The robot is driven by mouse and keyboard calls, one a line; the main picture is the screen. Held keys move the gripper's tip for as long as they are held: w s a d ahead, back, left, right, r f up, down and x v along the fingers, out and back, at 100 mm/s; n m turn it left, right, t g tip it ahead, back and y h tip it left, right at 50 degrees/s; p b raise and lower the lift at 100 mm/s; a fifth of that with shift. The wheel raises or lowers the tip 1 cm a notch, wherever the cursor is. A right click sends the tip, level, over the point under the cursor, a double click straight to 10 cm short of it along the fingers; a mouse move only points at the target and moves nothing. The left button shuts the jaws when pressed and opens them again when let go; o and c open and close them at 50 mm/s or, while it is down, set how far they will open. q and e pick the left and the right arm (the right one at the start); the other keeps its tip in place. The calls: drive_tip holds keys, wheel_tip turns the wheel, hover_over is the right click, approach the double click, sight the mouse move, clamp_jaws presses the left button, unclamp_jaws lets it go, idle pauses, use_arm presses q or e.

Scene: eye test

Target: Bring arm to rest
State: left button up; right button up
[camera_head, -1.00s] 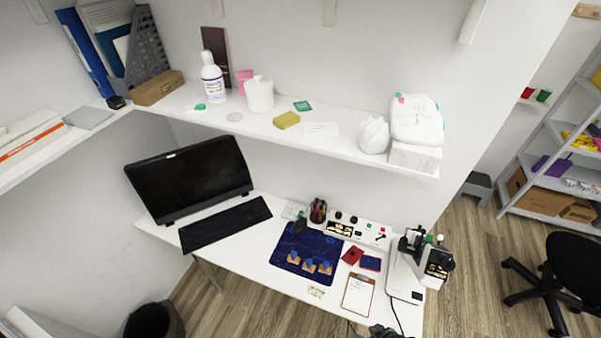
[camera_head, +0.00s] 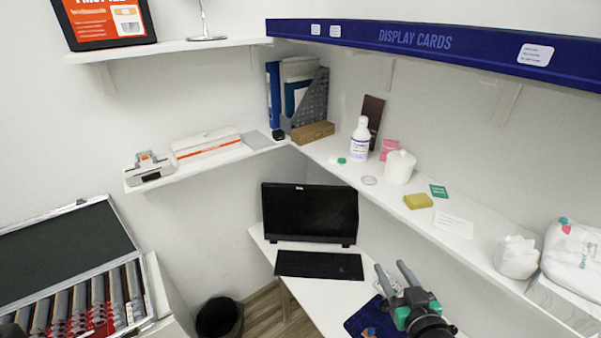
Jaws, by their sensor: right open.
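My right gripper (camera_head: 391,266) shows at the lower right of the head view, with grey fingers and a black and green body. Its two fingers are apart, with nothing seen between them. It is over the white desk (camera_head: 315,297), in front of the shelf above. It partly covers the dark blue mat (camera_head: 362,318) on the desk. My left gripper cannot be made out.
A black monitor (camera_head: 309,213) and keyboard (camera_head: 318,265) are on the desk left of the gripper. A long shelf (camera_head: 447,249) with a white bottle (camera_head: 360,140) runs above. An open case (camera_head: 72,240) of tools is at lower left. A black bin (camera_head: 218,317) is below.

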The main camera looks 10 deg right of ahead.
drive_tip(key=s+a+r+n+t+y+p, duration=0.1)
drive_tip(key=a+r+t, duration=0.3)
drive_tip(key=r, duration=1.1)
drive_tip(key=s+a+r+t+y+p, duration=0.1)
drive_tip(key=a+r+t, duration=0.2)
drive_tip(key=r, duration=1.3)
drive_tip(key=s+a+r+t+y, duration=0.1)
drive_tip(key=s+r+t, duration=0.4)
drive_tip(key=s+r, duration=0.7)
wheel_tip(320, 180, up, 4)
drive_tip(key=shift+s+a+f+t, duration=0.1)
drive_tip(key=shift+s+a+t, duration=0.15)
drive_tip(key=shift+s+t, duration=0.1)
